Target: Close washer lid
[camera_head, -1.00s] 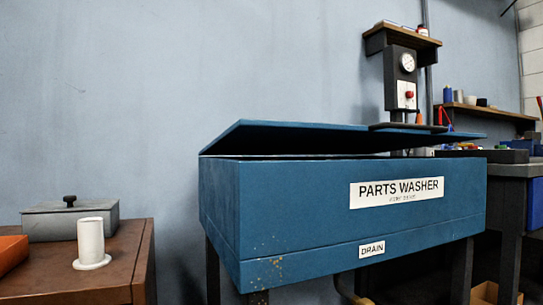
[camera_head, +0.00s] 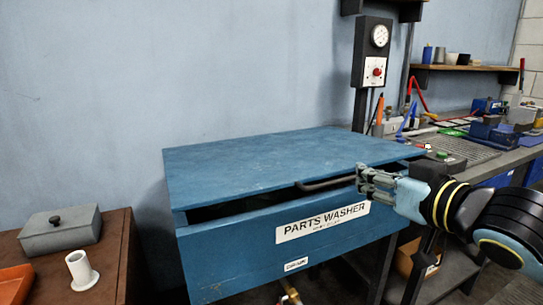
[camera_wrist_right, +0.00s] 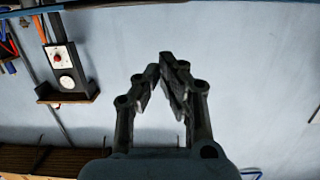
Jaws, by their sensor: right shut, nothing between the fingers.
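The blue parts washer (camera_head: 220,262) stands in the middle of the head view, with a white PARTS WASHER label on its front. Its flat blue lid (camera_head: 270,160) is slightly raised, and a dark gap shows under its front edge. A dark bar handle (camera_head: 325,184) sits at the lid's front edge. My right gripper (camera_head: 362,180) is shut and empty at the handle's right end, by the lid's front edge; I cannot tell whether it touches. Its closed fingers also show in the right wrist view (camera_wrist_right: 165,72). My left gripper is not in view.
At the left, a brown table (camera_head: 112,262) holds a grey lidded box (camera_head: 60,232), a white spool-like piece (camera_head: 81,270) and an orange tray (camera_head: 14,284). A gauge panel (camera_head: 373,60) stands behind the washer. A cluttered workbench (camera_head: 470,155) is at the right.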

